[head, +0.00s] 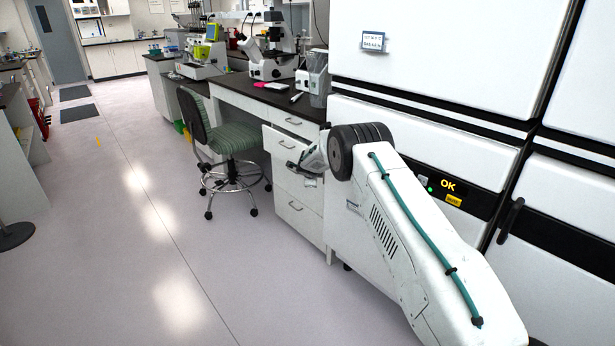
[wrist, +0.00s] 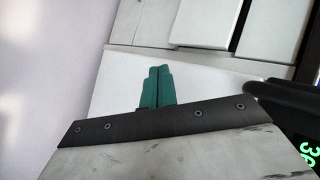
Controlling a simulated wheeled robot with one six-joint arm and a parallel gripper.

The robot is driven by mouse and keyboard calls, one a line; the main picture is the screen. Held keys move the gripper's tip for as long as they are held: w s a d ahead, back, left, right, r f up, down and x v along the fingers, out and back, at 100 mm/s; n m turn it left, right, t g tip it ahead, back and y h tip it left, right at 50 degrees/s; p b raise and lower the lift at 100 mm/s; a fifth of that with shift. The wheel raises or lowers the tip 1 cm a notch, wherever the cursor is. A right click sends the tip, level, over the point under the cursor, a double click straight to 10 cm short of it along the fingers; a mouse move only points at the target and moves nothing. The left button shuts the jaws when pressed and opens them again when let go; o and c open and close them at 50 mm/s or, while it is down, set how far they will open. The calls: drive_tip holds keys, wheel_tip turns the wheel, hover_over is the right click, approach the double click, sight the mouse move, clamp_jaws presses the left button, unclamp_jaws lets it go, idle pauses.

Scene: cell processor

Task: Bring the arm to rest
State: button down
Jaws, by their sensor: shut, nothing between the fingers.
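My arm reaches up from the lower right of the head view, in front of the white cell processor (head: 430,40). My gripper (head: 296,168) is at the far end of the arm, small and partly hidden by the wrist joint, near the white drawers under the bench. In the wrist view the two green fingers of my gripper (wrist: 158,70) lie side by side, shut, with nothing between them. White cabinet surfaces are behind them.
A green swivel chair (head: 232,142) stands left of the gripper. The dark bench top (head: 250,92) bears a microscope (head: 268,62) and other instruments. A panel on the processor shows OK (head: 447,186). The pale floor (head: 110,250) to the left is open.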

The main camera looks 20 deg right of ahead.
drive_tip(key=s+f+n+g, duration=0.2)
drive_tip(key=s+n+g, duration=0.1)
drive_tip(key=s+n, duration=0.4)
drive_tip(key=s+a+r+n+g, duration=0.2)
drive_tip(key=s+r+n, duration=0.2)
drive_tip(key=s+r, duration=0.6)
drive_tip(key=s+a+r+n+g, duration=0.2)
drive_tip(key=s+r+n, duration=0.3)
drive_tip(key=s, duration=0.8)
drive_tip(key=s+a+r+n+g, duration=0.2)
drive_tip(key=s+r+n, duration=0.1)
drive_tip(key=s+r, duration=0.75)
drive_tip(key=s+a+r+n+y, duration=0.1)
drive_tip(key=s+a+r, duration=0.1)
drive_tip(key=s, duration=0.9)
drive_tip(key=s+a+r+n+t+y, duration=0.1)
drive_tip(key=s+a+r, duration=0.2)
drive_tip(key=s, duration=0.8)
drive_tip(key=s+a+r+n+y, duration=0.2)
drive_tip(key=s+a+r, duration=0.1)
drive_tip(key=s, duration=0.8)
drive_tip(key=shift+r+t, duration=0.4)
drive_tip(key=shift+r, duration=0.4)
